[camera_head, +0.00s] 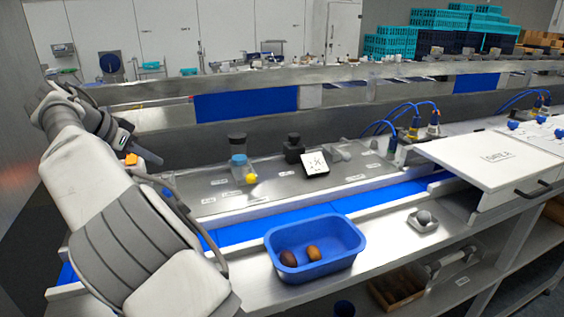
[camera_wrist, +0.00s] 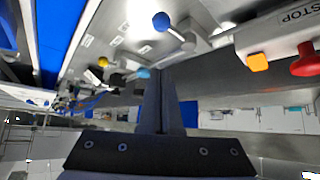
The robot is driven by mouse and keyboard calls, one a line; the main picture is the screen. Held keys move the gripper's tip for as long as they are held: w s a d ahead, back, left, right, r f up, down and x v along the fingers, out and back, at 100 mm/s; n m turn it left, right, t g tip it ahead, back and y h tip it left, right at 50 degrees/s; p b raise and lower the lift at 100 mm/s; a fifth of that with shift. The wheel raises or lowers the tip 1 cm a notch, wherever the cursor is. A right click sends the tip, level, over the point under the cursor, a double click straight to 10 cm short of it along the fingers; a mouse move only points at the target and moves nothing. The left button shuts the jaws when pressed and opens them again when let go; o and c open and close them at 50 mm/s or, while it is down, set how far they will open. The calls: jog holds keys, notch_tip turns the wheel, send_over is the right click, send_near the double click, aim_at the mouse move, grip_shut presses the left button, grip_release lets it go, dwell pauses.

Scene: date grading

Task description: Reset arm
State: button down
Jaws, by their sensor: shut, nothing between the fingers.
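My arm (camera_head: 120,215) is folded up at the left of the head view, above the left end of the bench. In the wrist view, my gripper (camera_wrist: 163,75) is shut, its two dark fingers together with nothing between them. It is clear of the bench and touches no object that I can see. In the head view I cannot make out the fingertips. A blue tub (camera_head: 315,272) on the steel bench, to the right of my arm, holds a dark brown date (camera_head: 289,258) and a lighter brown date (camera_head: 313,253).
A blue belt (camera_head: 340,202) runs along the bench. Behind it stand a yellow knob (camera_head: 251,178) and a tilted white display (camera_head: 315,163). A small dish with a grey ball (camera_head: 423,217) is right of the tub. In the wrist view, a red stop button (camera_wrist: 306,60) is at upper right.

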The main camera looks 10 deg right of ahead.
jog(key=d+r+g+y, duration=0.2)
jog(key=d+r, duration=0.1)
jog(key=d, duration=1.3)
jog(key=s+d+r+n+g+y, duration=0.1)
jog(key=s+d+r+n+y, duration=0.1)
jog(key=s+d, duration=0.75)
jog(key=s+d+f+n, duration=0.2)
jog(key=s+d+f, duration=0.3)
jog(key=s, duration=0.6)
jog(key=s+d+f+n+t+y, duration=0.1)
jog(key=s+d+f+n, duration=0.2)
jog(key=s, duration=0.9)
jog(key=shift+s+d+f+t, duration=0.3)
jog(key=shift+d+f, duration=0.65)
jog(key=shift+d, duration=0.2)
